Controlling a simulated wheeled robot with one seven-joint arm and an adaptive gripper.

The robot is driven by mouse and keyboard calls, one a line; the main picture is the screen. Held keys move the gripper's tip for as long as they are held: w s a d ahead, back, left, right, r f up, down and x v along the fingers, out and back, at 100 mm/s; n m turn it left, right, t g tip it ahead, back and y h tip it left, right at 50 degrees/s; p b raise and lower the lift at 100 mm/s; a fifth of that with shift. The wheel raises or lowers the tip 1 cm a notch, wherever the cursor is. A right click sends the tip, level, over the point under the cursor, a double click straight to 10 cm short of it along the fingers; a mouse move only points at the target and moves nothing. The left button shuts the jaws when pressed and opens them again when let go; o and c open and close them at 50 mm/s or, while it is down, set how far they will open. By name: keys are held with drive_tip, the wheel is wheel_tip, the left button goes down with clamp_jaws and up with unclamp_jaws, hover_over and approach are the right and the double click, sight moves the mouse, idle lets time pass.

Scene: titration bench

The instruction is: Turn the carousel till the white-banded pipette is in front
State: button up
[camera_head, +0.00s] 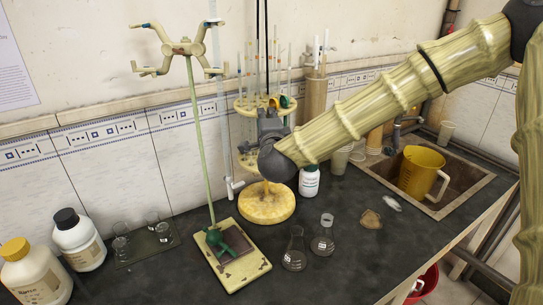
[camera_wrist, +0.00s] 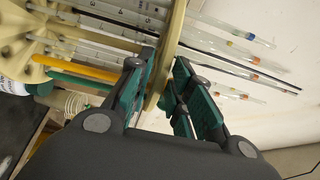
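The pipette carousel (camera_head: 266,203) stands on a round yellow base, with round plates on a post and several upright glass pipettes. In the wrist view its plate (camera_wrist: 173,40) runs edge-on between my fingers, and pipettes with coloured bands (camera_wrist: 240,94) pass through it. Orange, yellow, red and blue-green marks show; I cannot pick out the white band. My gripper (camera_head: 282,101) is at the upper plate's front edge. In the wrist view my gripper (camera_wrist: 166,68) has one finger on each side of the plate's rim; whether both touch it is unclear.
A green burette stand (camera_head: 202,140) is left of the carousel. A white bottle (camera_head: 309,181) stands close right of its base, and two flasks (camera_head: 295,251) stand in front. A yellow jug (camera_head: 418,171) sits in the sink at right.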

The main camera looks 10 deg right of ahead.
drive_tip(key=shift+o, duration=0.6)
drive_tip(key=shift+w, duration=0.1)
drive_tip(key=shift+s+r, duration=0.1)
drive_tip(key=shift+s, duration=0.15)
drive_tip(key=shift+s+a+b, duration=0.2)
drive_tip(key=shift+s+b, duration=0.7)
drive_tip(key=shift+s, duration=1.95)
drive_tip(key=shift+c, duration=0.4)
